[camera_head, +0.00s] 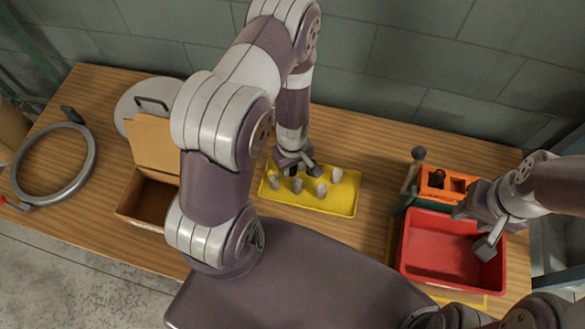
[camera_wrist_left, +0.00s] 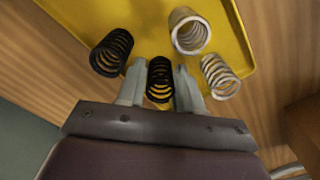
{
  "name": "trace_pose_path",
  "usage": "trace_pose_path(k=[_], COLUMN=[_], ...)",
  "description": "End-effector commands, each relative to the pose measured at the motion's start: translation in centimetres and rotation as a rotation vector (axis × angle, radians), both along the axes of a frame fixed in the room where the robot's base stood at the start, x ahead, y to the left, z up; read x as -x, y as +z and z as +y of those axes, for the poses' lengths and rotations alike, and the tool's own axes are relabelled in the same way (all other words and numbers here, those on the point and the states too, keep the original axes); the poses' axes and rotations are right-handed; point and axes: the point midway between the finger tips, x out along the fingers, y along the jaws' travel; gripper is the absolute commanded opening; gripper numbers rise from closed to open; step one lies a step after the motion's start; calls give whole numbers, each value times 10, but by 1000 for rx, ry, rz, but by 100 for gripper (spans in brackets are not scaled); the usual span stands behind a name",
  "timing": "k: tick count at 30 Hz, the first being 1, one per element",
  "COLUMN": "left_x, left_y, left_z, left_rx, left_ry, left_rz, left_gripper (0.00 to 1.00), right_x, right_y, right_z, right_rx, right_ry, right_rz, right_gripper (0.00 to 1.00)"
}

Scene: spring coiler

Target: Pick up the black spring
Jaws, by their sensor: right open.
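A yellow tray (camera_head: 338,204) on the table holds several upright springs, black and pale. My left gripper (camera_head: 296,164) reaches down into its back left part, where the arm partly hides the springs. A second black spring (camera_wrist_left: 111,52) stands to the left, outside the fingers. Two white springs (camera_wrist_left: 189,31) (camera_wrist_left: 220,76) stand to the right. My right gripper (camera_head: 480,225) is open and empty above the red bin (camera_head: 435,246).
An open cardboard box (camera_head: 150,197) stands left of the tray. A round lid (camera_head: 143,98) and a grey ring (camera_head: 92,165) lie further left. An orange holder (camera_head: 440,184) stands behind the red bin. The table behind the tray is bare.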

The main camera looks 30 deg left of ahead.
Motion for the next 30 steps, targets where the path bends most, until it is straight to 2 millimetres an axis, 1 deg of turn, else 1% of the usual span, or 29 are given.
trace_pose_path(k=[3,4,5,6,7,14,17,20,23,24,27,30], left_x=[0,0,0,0,0,0,0,0,-1,-1,-3,-5], left_y=[1,1,1,1,1,1,4,16,37,48,60,76], left_z=[0,0,0,0,0,0,0,0,0,0,-23,-47], left_rx=[0,0,0,0,0,0,0,1,1,1,1,2], left_ry=[0,0,0,0,-1,-1,-1,-2,0,-1,-10,-9], left_rz=[0,0,0,0,0,0,0,-1,-2,-2,0,1], left_gripper=[35,32,22,9,0,0,0,0,0,0,0,0], right_x=[0,0,0,0,0,0,0,0,0,0,0,0], right_y=[1,1,1,1,1,1,2,6,16,20,27,41], right_z=[0,0,0,0,0,0,0,0,0,0,0,0], right_rx=[0,0,0,0,0,0,0,0,0,0,0,0], right_ry=[0,0,0,0,0,0,0,0,0,0,0,0], right_rz=[0,0,0,0,0,0,0,0,0,0,0,0], right_gripper=[43,43,43,43,43,43,43,43,43,43,43,43])
